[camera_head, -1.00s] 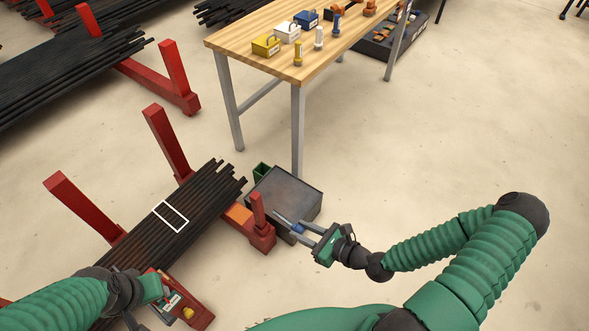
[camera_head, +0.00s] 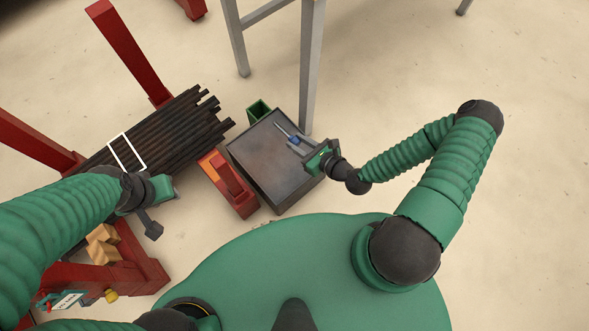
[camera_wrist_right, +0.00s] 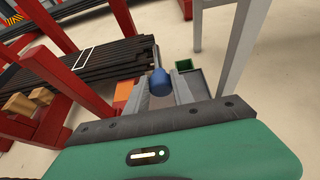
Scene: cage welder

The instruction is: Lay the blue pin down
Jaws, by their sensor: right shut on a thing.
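The blue pin (camera_head: 293,138) has a blue handle and a thin grey shaft pointing up-left in the head view. My right gripper (camera_head: 296,145) is shut on it, at the upper right part of a dark metal box top (camera_head: 265,165). I cannot tell whether the pin touches that surface. In the right wrist view the pin's blue end (camera_wrist_right: 159,82) shows between the fingertips of my right gripper (camera_wrist_right: 163,92), with the shaft rising beyond. My left gripper (camera_head: 152,225) hangs at the left, in front of the black bars; its jaw opening is unclear.
A bundle of black bars (camera_head: 180,130) with a white square outline (camera_head: 127,152) lies left of the box. A red and orange block (camera_head: 228,185) stands beside the box. A green bin (camera_head: 258,110) is behind it. A table leg (camera_head: 312,70) rises close behind the box.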

